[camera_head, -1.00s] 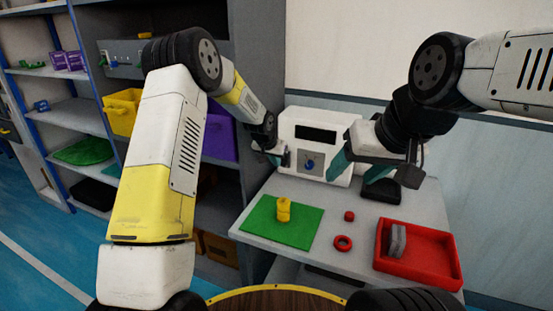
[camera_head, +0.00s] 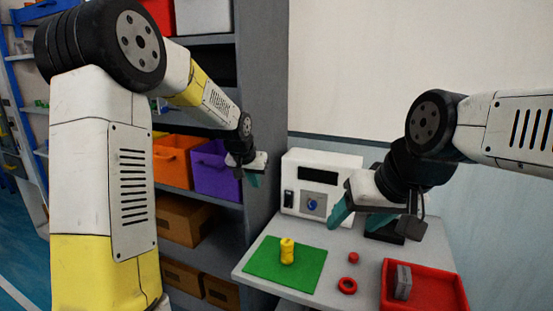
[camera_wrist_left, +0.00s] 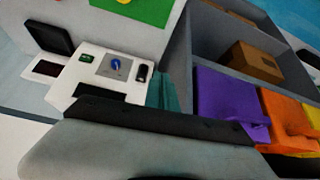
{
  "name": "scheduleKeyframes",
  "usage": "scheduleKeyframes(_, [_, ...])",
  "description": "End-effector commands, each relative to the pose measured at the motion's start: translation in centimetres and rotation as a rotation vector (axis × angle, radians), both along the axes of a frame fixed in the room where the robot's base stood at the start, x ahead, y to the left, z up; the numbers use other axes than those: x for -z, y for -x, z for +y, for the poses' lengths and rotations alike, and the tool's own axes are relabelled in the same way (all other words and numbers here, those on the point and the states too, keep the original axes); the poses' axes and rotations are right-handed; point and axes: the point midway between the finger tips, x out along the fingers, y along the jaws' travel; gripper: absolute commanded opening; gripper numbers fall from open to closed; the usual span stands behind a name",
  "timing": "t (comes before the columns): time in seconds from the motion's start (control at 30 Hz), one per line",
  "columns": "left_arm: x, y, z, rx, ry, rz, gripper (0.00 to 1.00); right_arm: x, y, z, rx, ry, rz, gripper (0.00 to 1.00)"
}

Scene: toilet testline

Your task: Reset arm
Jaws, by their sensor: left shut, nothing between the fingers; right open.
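My left gripper (camera_head: 252,178) is shut and empty. It hangs in the air in front of the shelf, left of the white box-shaped device (camera_head: 322,160) and beside the purple bin (camera_head: 215,172). In the left wrist view its teal finger (camera_wrist_left: 167,92) shows beyond the dark gripper body. My right gripper (camera_head: 362,222) is open and empty above the back of the table, in front of the device. Its teal fingers are spread apart.
The grey table (camera_head: 325,262) holds a green mat (camera_head: 262,258) with a yellow part (camera_head: 287,251), a small red piece (camera_head: 353,257), a red ring (camera_head: 347,285) and a red tray (camera_head: 440,293) with a grey block (camera_head: 403,281). An orange bin (camera_head: 172,163) stands on the shelf.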

Motion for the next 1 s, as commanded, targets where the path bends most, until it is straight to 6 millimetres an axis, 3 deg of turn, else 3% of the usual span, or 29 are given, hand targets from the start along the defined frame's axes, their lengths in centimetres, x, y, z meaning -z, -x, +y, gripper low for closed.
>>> scheduleKeyframes(0.03, [-2.2,2.1,1.1,-0.018,0.004,-0.006,0.00,0.0,0.0,0.0,0.000,0.000,0.000,0.61])
scheduleKeyframes(0.1, [-4.3,5.1,2.3,-0.041,0.011,-0.004,0.00,0.0,0.0,0.0,0.000,0.000,0.000,0.61])
scheduleKeyframes(0.3, [-8.5,14.2,5.1,-0.103,0.042,0.004,0.00,0.0,0.0,0.0,0.000,0.000,0.000,0.61])
scheduleKeyframes(0.43, [-9.8,20.3,6.4,-0.138,0.070,0.007,0.00,0.0,0.0,0.0,0.000,0.000,0.000,0.61])
scheduleKeyframes(0.6, [-9.9,27.5,7.4,-0.174,0.113,0.014,0.00,0.0,0.0,0.0,0.000,0.000,0.000,0.61])
scheduleKeyframes(0.8, [-9.0,32.3,7.6,-0.193,0.148,0.022,0.00,0.0,0.0,0.0,0.000,0.000,0.000,0.61])
scheduleKeyframes(1.0, [-8.7,33.2,7.6,-0.196,0.155,0.025,0.00,0.0,0.0,0.0,0.000,0.000,0.000,0.61])
